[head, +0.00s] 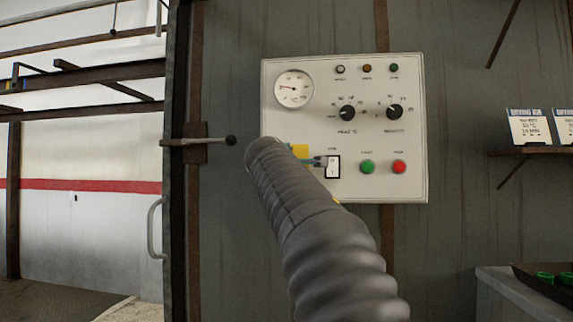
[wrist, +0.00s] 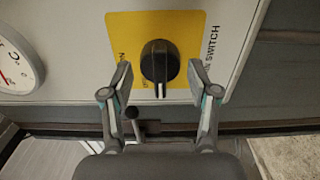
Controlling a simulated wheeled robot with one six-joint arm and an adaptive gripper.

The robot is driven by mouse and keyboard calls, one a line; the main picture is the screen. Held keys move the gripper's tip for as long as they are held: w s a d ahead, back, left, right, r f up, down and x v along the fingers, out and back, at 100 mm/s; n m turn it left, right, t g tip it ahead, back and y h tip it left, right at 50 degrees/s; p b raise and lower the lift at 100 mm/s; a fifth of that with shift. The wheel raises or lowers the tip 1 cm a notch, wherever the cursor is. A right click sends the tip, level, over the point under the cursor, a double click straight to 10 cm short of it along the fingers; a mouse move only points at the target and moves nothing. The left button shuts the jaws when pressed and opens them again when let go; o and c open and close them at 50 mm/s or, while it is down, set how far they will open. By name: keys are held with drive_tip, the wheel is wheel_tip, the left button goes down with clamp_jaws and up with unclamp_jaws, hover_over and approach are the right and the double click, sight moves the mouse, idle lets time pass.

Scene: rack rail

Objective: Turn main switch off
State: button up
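The main switch is a black rotary knob (wrist: 160,61) on a yellow plate (wrist: 118,28), with "SWITCH" lettering along the plate's right side in the wrist view. The knob's ridge runs up and down in that view. My gripper (wrist: 160,77) is open, with one finger on each side of the knob and a visible gap on both sides. Nothing is held. In the head view my arm hides the knob, and only part of the yellow plate (head: 300,151) and a bit of my gripper (head: 316,161) show.
The white control panel (head: 345,75) also bears a gauge (head: 293,89), two dials, a rocker switch (head: 333,166), a green button (head: 367,167) and a red button (head: 399,167). A door latch lever with a black ball (head: 231,140) sticks out left of the panel, close to my gripper.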

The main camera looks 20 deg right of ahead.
idle(0.3)
drive_tip(key=v, duration=1.2)
